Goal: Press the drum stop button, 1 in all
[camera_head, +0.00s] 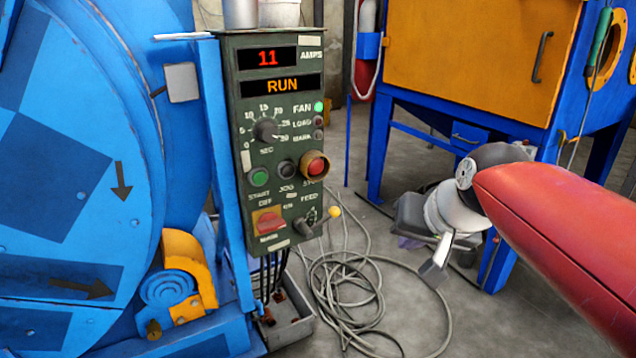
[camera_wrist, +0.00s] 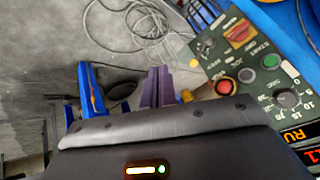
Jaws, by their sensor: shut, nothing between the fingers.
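The green control box (camera_head: 275,130) stands beside the blue drum, its display reading 11 AMPS and RUN. The stop button (camera_head: 316,166) is red in a yellow collar, at the right of the button row, with a black jog and a green start button to its left. It also shows in the wrist view (camera_wrist: 226,86). My gripper (camera_head: 436,270) is shut and empty, to the right of the box and lower than the button, apart from it. In the wrist view my gripper's fingertips (camera_wrist: 158,74) are left of the stop button.
The blue drum (camera_head: 70,170) with arrows fills the left. A red-yellow main switch (camera_head: 268,220) and a yellow-knobbed feed lever (camera_head: 334,212) sit below the buttons. Coiled cable (camera_head: 345,290) lies on the floor. An orange-and-blue cabinet (camera_head: 470,50) stands behind.

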